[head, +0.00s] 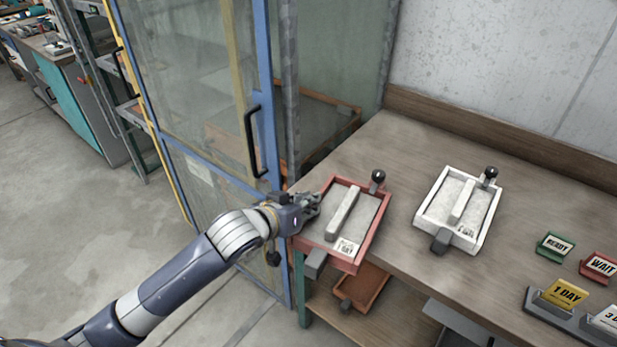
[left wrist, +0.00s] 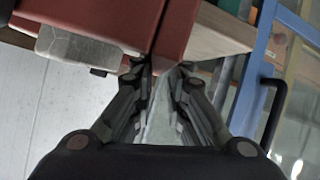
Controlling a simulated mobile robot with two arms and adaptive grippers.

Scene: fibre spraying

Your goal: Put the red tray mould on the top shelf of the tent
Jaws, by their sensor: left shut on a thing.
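In the left wrist view, the fingertips (left wrist: 163,72) meet at the red wall (left wrist: 176,32); the exact grip is partly hidden. The tent (head: 190,90) stands left of the table, with clear panels and a blue-framed, black-handled door. A wooden-edged surface shows behind the panels; the top shelf is not clearly visible. My right gripper is out of view.
A white tray mould (head: 425,213) stands to the right on the table (head: 400,150). READY (head: 555,247), WAIT (head: 599,267) and 1 DAY (head: 565,292) signs stand at the right. A reddish-brown tray (head: 372,288) lies beneath the table. The floor at left is clear.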

